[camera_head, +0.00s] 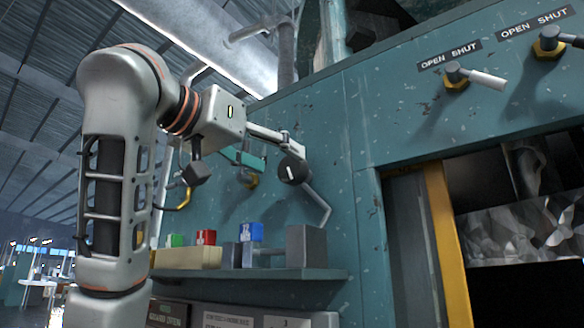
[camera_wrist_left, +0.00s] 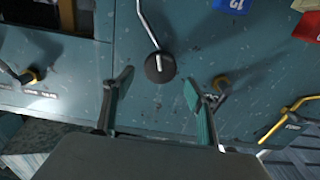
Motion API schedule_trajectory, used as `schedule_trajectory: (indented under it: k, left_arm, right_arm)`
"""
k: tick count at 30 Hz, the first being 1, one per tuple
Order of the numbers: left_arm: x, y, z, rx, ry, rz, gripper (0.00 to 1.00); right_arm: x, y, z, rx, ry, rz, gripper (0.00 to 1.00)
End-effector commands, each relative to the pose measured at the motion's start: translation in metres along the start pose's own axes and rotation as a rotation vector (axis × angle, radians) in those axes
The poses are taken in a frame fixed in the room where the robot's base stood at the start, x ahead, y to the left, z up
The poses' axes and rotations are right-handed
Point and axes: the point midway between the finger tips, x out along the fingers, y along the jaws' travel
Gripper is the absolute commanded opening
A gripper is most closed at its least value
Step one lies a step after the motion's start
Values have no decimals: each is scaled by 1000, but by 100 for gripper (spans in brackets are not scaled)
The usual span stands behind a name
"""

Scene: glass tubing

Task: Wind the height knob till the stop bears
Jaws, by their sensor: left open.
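A round dark knob (camera_head: 293,168) with a white mark stands out from the teal panel (camera_head: 355,130). A bent grey rod (camera_head: 322,205) runs down beside it. My left gripper (camera_head: 267,152) is open in front of the panel, at the knob's left. In the left wrist view the knob (camera_wrist_left: 160,67) shows just beyond the gap between the two open fingertips (camera_wrist_left: 157,86). Neither finger visibly grips it. I cannot tell how far the knob stands from the tips. No stop is clearly identifiable. My right gripper is not in view.
A shelf (camera_head: 250,274) below holds a green block (camera_head: 175,240), a red block (camera_head: 206,237), a blue block (camera_head: 251,232) and a grey block (camera_head: 306,246). Levers (camera_head: 476,76) marked OPEN and SHUT are at upper right. A yellow-edged opening (camera_head: 447,245) is below them.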

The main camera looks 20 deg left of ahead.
Motion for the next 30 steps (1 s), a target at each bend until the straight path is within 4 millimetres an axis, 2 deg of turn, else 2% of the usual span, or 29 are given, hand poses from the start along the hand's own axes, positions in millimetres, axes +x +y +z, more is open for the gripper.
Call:
schedule_trajectory:
  k: [6, 10, 15, 22, 23, 24, 27, 30]
  left_arm:
    - [35, 1, -2, -1, -3, 2, 57]
    - [49, 0, -1, 0, -2, 0, 57]
    - [58, 0, 0, 1, 0, 0, 57]
    - [58, 0, 0, 2, 0, 0, 57]
    - [58, 0, 0, 2, 0, 0, 51]
    - [58, 0, 0, 2, 0, 0, 41]
    - [58, 0, 0, 2, 0, 0, 19]
    - [58, 0, 0, 2, 0, -1, 19]
  right_arm:
    - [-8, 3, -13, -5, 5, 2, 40]
    - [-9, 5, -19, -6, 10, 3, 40]
    - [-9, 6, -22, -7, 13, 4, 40]
    - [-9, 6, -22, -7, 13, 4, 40]
    - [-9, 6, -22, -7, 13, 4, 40]
    - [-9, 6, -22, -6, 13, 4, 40]
    - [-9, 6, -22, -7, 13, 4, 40]
    - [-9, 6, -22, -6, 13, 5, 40]
